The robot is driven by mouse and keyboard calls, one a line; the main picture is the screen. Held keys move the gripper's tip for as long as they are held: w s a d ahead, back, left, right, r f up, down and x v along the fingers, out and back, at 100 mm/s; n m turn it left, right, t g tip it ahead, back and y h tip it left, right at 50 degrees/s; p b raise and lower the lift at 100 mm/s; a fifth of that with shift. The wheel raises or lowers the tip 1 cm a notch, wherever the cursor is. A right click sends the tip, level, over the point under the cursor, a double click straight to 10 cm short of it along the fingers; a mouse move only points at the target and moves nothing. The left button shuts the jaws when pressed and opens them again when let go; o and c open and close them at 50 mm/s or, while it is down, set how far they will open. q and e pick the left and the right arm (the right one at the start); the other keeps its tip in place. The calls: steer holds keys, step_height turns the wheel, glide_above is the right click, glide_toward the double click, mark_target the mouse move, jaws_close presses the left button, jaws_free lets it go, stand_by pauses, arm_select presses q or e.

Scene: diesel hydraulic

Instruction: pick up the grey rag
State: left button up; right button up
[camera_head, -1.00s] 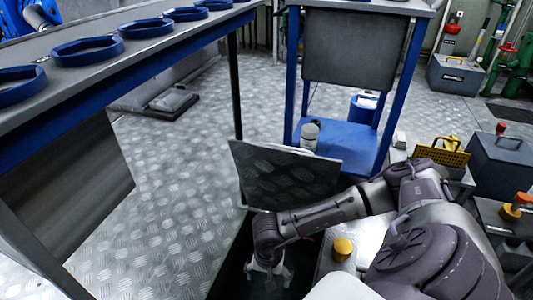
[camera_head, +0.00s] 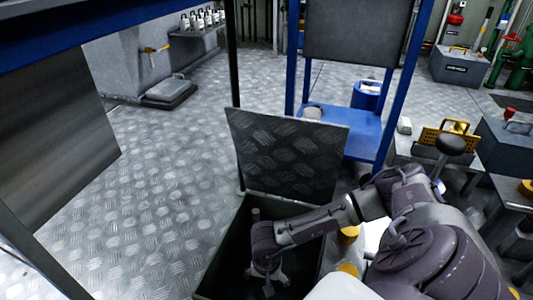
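I cannot make out a grey rag for certain in the head view. My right arm comes in from the right and reaches down into an open dark box (camera_head: 222,262) whose chequered metal lid (camera_head: 290,155) stands raised behind it. My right gripper (camera_head: 268,282) points down inside the box, near the bottom edge of the picture. My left gripper is not in view.
A blue-framed stand (camera_head: 360,132) is behind the lid. A bench with blue edging (camera_head: 60,55) crosses the upper left. Tool boxes (camera_head: 460,66) and a yellow basket (camera_head: 445,138) stand at the right. The chequered floor (camera_head: 165,190) left of the box is clear.

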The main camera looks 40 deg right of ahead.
step_height(320, 180, down, 2)
steer(key=shift+f+b, duration=0.25)
steer(key=shift+b, duration=0.25)
steer(key=shift+r, duration=0.1)
steer(key=c, duration=1.3)
steer(key=shift+o, duration=0.2)
steer(key=shift+r, duration=0.1)
